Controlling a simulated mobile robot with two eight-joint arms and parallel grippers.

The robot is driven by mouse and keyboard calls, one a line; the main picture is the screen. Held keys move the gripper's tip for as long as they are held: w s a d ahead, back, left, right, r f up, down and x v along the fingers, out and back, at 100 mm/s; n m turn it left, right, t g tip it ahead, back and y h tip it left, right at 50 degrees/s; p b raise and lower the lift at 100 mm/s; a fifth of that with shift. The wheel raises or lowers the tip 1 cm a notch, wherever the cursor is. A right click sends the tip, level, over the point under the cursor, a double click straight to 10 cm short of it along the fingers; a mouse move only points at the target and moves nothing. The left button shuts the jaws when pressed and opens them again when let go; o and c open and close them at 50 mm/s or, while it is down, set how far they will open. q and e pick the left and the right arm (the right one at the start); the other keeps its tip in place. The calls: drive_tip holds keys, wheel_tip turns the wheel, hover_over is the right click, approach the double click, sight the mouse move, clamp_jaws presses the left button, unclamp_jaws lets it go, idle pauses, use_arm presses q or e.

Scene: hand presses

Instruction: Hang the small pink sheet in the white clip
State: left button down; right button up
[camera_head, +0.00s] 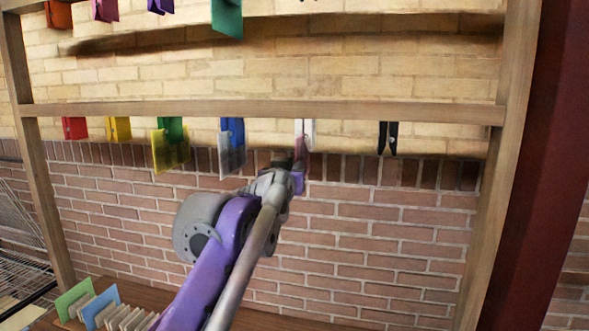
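The white clip (310,132) hangs from the middle wooden rail, right of the blue clip. A small pinkish patch, which looks like the pink sheet (299,148), shows edge-on at the clip's lower left, in line with the clip's jaws. I cannot tell whether the jaws hold it. My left gripper (298,166) is raised just below the white clip, at the sheet's lower end. Its wrist hides most of its fingers, so I cannot see whether they are open or shut. My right gripper is not in view.
Red, yellow, green and blue clips (232,130) hang to the left on the same rail. Yellow and grey sheets hang under the green and blue ones. A black clip (388,138) hangs right. A sheet rack (100,308) stands on the table at lower left.

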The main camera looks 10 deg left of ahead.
use_arm(q)
drive_tip(key=c, duration=1.5)
unclamp_jaws()
drive_tip(key=shift+c, duration=0.2)
drive_tip(key=o, duration=0.5)
drive_tip(key=shift+o, duration=0.3)
drive_tip(key=shift+o, duration=1.1)
drive_tip(key=shift+s, duration=0.1)
drive_tip(key=s+b, duration=0.1)
drive_tip(key=s, duration=0.6)
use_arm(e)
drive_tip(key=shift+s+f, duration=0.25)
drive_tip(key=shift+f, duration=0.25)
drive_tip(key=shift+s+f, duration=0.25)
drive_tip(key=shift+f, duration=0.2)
use_arm(q)
drive_tip(key=shift+w, duration=0.1)
